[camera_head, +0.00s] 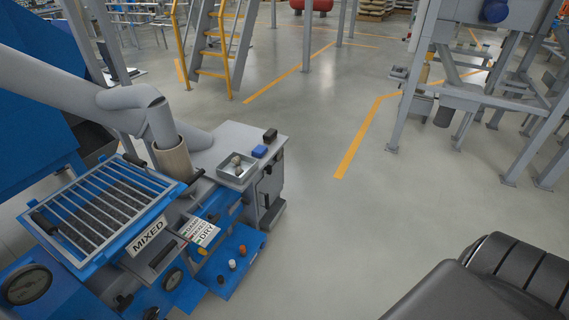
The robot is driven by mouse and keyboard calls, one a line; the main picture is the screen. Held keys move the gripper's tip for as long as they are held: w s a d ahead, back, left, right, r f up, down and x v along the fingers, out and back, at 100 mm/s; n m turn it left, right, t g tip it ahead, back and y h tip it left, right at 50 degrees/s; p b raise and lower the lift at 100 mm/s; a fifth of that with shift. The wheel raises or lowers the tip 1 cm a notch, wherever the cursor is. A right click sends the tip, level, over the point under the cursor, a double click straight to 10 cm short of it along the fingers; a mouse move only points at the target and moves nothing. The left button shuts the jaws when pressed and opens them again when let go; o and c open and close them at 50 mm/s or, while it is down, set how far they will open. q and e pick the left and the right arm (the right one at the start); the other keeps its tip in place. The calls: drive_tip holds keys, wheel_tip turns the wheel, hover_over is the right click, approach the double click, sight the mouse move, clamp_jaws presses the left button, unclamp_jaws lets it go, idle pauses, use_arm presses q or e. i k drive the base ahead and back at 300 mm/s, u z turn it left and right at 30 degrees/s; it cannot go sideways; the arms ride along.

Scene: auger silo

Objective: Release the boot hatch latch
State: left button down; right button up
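A blue and grey machine stands at the left. A barred grate (102,207) covers its hopper, and a grey tube rises beside it through a tan collar (173,160). On the machine's grey end face is a panel (270,188) with a small dark fitting (268,171). I cannot tell whether that fitting is the boot hatch latch or how it is set. Neither of my grippers is in view.
The middle floor (300,230) is clear.

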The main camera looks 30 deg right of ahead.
sight(269, 170)
drive_tip(key=z, duration=1.45)
drive_tip(key=k, duration=1.35)
drive_tip(key=z, duration=0.75)
drive_tip(key=i, duration=1.35)
drive_tip(key=z, duration=0.25)
drive_tip(key=i, duration=2.35)
drive_tip(key=u, duration=0.4)
drive_tip(key=i, duration=1.65)
drive_tip(key=u, duration=1.75)
drive_tip(key=i, duration=1.1)
drive_tip(key=u, duration=1.2)
drive_tip(key=i, duration=0.25)
drive_tip(key=u, duration=0.05)
